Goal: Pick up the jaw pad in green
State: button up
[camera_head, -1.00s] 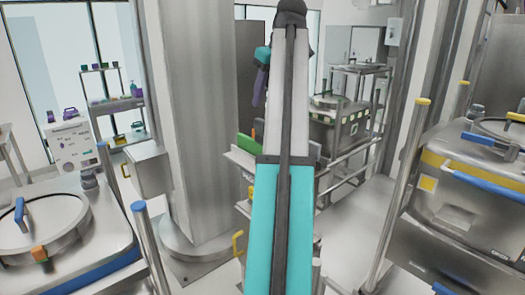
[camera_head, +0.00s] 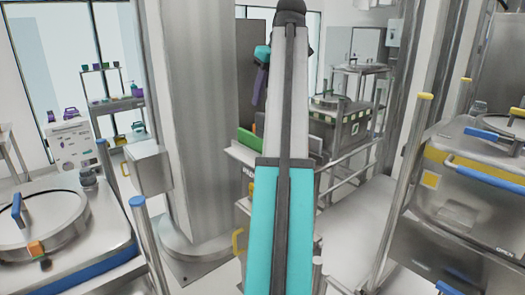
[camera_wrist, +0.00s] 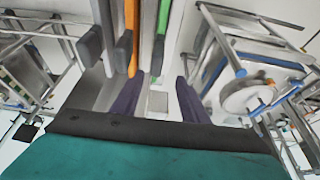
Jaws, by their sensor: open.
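A green pad (camera_head: 248,138) stands on a light shelf left of my arm in the head view. In the wrist view a green piece (camera_wrist: 163,16) shows at the top, right of an orange piece (camera_wrist: 124,52); I take it for the same pad. In the head view one finger of my gripper (camera_head: 260,86) hangs down above the shelf, apart from the green pad. My arm hides the area right of the pad.
A thick grey column (camera_head: 205,120) stands left of the shelf. A steel tank with a blue handle (camera_head: 485,180) is at the right, a round-lidded vessel (camera_head: 70,215) at the left. Dark grey pads (camera_wrist: 90,45) are beside the orange piece. Bare floor shows at the right centre.

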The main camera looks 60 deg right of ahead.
aim_at(261, 114)
jog(key=shift+b+x, duration=1.9)
jog(key=shift+b, duration=0.3)
jog(key=shift+x, duration=1.25)
jog(key=shift+s, duration=0.1)
jog(key=shift+f+p, duration=0.15)
jog(key=shift+p, duration=0.2)
jog(key=shift+d+f+p, duration=0.2)
jog(key=shift+f+p, duration=0.2)
jog(key=shift+f, duration=0.15)
jog(key=shift+p+x, duration=0.65)
jog(key=shift+x, duration=1.3)
jog(key=shift+s+d, duration=0.1)
jog(key=shift+d, duration=0.05)
jog(key=shift+c, duration=0.2)
grip_shut()
